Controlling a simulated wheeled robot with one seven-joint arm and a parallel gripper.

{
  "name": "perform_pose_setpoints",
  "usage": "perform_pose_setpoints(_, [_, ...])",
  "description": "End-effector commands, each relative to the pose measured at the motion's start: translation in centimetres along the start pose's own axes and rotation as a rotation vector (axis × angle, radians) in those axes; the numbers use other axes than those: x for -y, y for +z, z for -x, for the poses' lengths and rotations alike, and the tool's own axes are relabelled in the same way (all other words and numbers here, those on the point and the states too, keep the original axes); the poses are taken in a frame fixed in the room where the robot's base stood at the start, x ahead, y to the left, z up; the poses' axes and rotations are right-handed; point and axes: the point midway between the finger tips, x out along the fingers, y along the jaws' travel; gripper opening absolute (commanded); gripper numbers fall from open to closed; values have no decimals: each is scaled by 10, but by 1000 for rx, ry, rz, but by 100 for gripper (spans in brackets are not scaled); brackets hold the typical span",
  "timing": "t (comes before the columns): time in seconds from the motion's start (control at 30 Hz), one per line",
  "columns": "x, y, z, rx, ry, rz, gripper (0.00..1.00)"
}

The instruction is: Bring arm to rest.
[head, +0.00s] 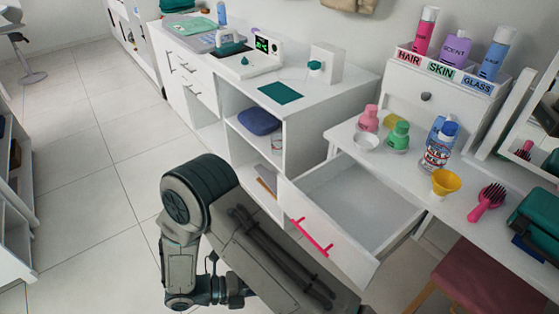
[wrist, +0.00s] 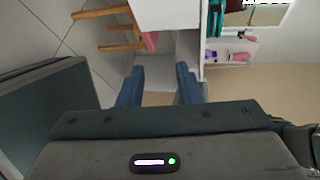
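My arm (head: 190,205) is bent in front of the open drawer in the head view, with its lower links reaching down toward the floor. My gripper (wrist: 160,70) shows in the wrist view with its two blue fingers apart. Nothing is seen between the fingers, only the scene behind them. I cannot make out the fingers in the head view.
A white drawer (head: 358,210) with a pink handle stands open right beside my arm. Bottles and a yellow funnel (head: 446,182) stand on the tabletop above it. A red-seated stool (head: 478,280) is at lower right. The tiled floor (head: 85,210) at left is clear.

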Motion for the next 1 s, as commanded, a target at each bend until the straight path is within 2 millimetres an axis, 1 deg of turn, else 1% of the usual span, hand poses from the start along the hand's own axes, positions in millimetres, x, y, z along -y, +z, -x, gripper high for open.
perform_pose_setpoints(0.03, [8, 3, -1, -19, 13, -33, 32])
perform_pose_setpoints(0.27, [40, 12, -7, -121, 76, -215, 32])
perform_pose_setpoints(0.37, [59, 16, -12, -187, 109, -328, 32])
perform_pose_setpoints(0.47, [85, 21, -20, -278, 149, -482, 32])
perform_pose_setpoints(0.6, [124, 25, -32, -437, 201, -740, 32])
perform_pose_setpoints(0.77, [166, 24, -46, -628, 241, -1038, 32])
perform_pose_setpoints(1.0, [222, 17, -65, -938, 261, -1487, 32])
